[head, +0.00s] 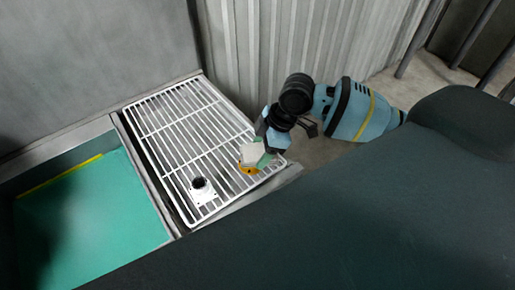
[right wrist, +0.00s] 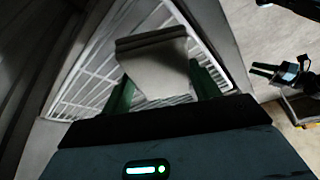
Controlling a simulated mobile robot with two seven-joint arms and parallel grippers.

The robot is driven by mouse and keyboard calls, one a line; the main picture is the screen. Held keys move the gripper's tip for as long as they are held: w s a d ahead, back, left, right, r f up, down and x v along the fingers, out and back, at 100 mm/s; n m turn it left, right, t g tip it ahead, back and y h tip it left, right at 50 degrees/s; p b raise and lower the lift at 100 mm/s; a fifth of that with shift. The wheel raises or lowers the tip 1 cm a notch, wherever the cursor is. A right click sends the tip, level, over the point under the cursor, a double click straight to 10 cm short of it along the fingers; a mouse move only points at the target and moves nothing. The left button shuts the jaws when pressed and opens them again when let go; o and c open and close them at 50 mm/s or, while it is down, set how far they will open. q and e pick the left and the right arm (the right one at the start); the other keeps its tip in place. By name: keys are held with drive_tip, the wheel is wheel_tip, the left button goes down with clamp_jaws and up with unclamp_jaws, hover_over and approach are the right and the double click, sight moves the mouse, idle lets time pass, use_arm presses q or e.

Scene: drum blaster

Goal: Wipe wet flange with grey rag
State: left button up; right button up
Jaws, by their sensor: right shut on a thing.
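The wet flange (head: 202,190), a small white square plate with a dark round opening, lies on the white wire rack (head: 140,110) near its front edge. My right gripper (head: 262,152) is shut on the grey rag (head: 251,153), above the rack's right part. The rag is up and to the right of the flange in the head view, apart from it. In the right wrist view the folded rag (right wrist: 155,65) sits between the green fingers of my right gripper (right wrist: 160,88), and the flange does not show. My left gripper is not seen in the head view.
A small orange-yellow thing (head: 248,170) shows just below the rag by the rack. A basin with a green floor (head: 90,215) is left of the rack. A corrugated wall (head: 290,45) stands behind. A dark pronged thing (right wrist: 272,74) at the right of the wrist view is unclear.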

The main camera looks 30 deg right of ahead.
sight(244, 152)
drive_tip(key=shift+a, duration=0.1)
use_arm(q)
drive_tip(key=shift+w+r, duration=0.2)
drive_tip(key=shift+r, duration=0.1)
use_arm(e)
drive_tip(key=shift+w+a, duration=0.3)
drive_tip(key=shift+a, duration=0.35)
drive_tip(key=shift+w+a, duration=0.25)
drive_tip(key=shift+a, duration=0.4)
drive_tip(key=shift+w+a, duration=0.3)
drive_tip(key=shift+a, duration=0.35)
drive_tip(key=shift+s+d+p, duration=0.2)
drive_tip(key=shift+s+d, duration=0.05)
drive_tip(key=shift+d, duration=0.3)
drive_tip(key=shift+s+d+p, duration=0.2)
drive_tip(key=shift+d, duration=0.35)
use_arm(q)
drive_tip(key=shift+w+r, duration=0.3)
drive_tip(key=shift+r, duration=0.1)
use_arm(e)
drive_tip(key=shift+s+d, duration=0.2)
drive_tip(key=shift+d, duration=0.3)
drive_tip(key=shift+s+d, duration=0.2)
drive_tip(key=shift+d, duration=0.3)
drive_tip(key=shift+r, duration=3)
drive_tip(key=shift+a, duration=0.1)
